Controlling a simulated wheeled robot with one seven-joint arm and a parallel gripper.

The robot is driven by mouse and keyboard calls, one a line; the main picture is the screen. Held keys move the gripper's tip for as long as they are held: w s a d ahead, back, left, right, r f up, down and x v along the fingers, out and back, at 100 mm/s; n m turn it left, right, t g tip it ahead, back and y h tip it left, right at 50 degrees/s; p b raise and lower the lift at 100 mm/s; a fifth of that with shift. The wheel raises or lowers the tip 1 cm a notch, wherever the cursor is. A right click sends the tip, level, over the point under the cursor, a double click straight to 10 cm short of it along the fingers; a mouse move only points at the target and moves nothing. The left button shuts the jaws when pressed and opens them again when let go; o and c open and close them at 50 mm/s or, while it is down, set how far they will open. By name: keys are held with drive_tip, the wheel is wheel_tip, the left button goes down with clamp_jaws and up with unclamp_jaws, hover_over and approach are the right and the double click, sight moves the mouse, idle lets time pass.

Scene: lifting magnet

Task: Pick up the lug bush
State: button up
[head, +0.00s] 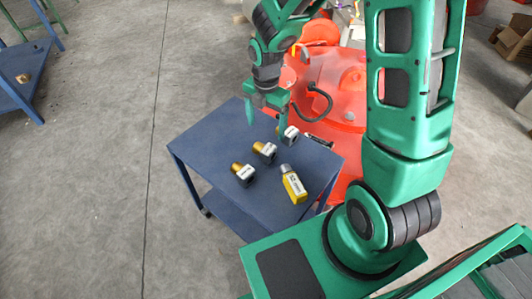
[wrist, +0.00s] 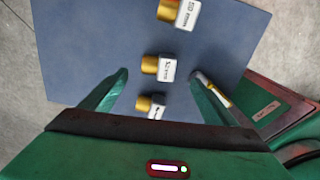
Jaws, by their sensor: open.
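Three short brass-coloured pieces with white labelled ends stand in a row on the blue table: one near the front (head: 243,173), one in the middle (head: 265,151) and one at the back (head: 289,135). The wrist view shows them at top (wrist: 178,13), middle (wrist: 158,67) and bottom (wrist: 150,105). The labels are too small to read, so I cannot tell which is the lug bush. My gripper (head: 266,122) is open and empty above the far part of the table. In the wrist view the middle piece appears between its fingertips (wrist: 160,74).
A yellow bottle-like item (head: 294,184) with a grey top lies near the table's right side; the wrist view shows it beside the right finger (wrist: 217,93). A large orange-red machine (head: 340,85) stands close behind the blue table (head: 215,140). The table's left part is bare.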

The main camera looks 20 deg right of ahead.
sight(264, 146)
drive_tip(key=shift+a+f, duration=0.15)
drive_tip(key=shift+f, duration=2.6)
drive_tip(key=shift+a+f, duration=0.15)
drive_tip(key=shift+f, duration=2.55)
drive_tip(key=c, duration=1.2)
drive_tip(key=shift+r, duration=0.1)
drive_tip(key=shift+r, duration=0.45)
wheel_tip(264, 146, up, 3)
drive_tip(key=shift+w+r, duration=0.1)
drive_tip(key=shift+r, duration=0.1)
drive_tip(key=s+a+r, duration=0.6)
drive_tip(key=a, duration=0.4)
drive_tip(key=shift+s+r, duration=0.15)
drive_tip(key=shift+r, duration=0.2)
